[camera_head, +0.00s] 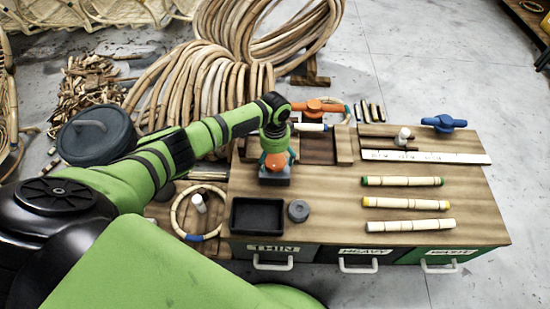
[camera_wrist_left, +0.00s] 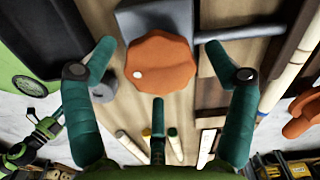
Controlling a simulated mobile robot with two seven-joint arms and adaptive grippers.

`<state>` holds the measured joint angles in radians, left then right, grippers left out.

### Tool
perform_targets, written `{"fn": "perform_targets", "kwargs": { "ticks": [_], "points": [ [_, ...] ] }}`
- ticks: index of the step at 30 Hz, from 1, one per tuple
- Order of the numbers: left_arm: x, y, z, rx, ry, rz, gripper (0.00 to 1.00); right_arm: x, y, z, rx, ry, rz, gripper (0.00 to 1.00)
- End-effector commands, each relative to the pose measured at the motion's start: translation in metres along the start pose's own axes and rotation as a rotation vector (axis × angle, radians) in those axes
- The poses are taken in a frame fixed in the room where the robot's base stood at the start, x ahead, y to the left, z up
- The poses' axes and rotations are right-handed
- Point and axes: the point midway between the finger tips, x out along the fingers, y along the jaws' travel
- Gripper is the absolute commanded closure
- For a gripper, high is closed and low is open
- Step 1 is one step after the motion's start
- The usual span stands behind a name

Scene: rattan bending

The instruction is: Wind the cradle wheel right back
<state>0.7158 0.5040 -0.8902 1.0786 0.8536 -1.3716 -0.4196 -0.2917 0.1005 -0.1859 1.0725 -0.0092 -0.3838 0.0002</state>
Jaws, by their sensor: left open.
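The orange cradle wheel (camera_head: 283,162) stands on a dark grey block (camera_head: 275,180) at the bench's left side. In the left wrist view the lobed wheel (camera_wrist_left: 160,68) has a pale dot left of its middle, and a grey rod (camera_wrist_left: 240,33) runs right from its block. My left gripper (camera_head: 275,148) is over the wheel, coming down from above. In the left wrist view its teal fingers (camera_wrist_left: 160,75) are open, spread left, right and below the wheel. Contact with the rim is not clear. My right gripper does not show.
A black tray (camera_head: 257,216) and grey disc (camera_head: 298,211) lie in front of the wheel. Three banded rattan pieces (camera_head: 402,181) lie right. An orange handle (camera_head: 315,107) and blue handle (camera_head: 443,122) are at the bench's back. A rattan ring (camera_head: 180,215) lies left.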

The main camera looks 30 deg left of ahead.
Motion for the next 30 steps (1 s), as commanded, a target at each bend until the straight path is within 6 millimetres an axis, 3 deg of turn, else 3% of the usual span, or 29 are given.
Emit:
{"fn": "perform_targets", "kwargs": {
  "ticks": [5, 6, 10, 21, 30],
  "points": [
    [0.0001, 0.0003, -0.0002, 0.001, 0.000, 0.000, 0.15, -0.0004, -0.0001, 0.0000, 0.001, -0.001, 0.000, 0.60],
    [0.0000, 0.0003, -0.0002, 0.000, 0.000, 0.000, 0.19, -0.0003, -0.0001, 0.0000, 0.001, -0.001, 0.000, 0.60],
    [0.0000, 0.0004, -0.0002, 0.000, 0.000, 0.000, 0.70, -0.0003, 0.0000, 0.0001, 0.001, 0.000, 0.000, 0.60],
    [-0.0013, 0.0000, -0.0004, -0.022, 0.001, -0.001, 0.70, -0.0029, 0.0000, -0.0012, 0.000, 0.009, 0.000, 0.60],
    [-0.0037, 0.0009, -0.0004, -0.179, 0.000, 0.002, 0.70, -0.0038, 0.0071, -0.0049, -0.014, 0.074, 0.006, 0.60]
  ]
}}
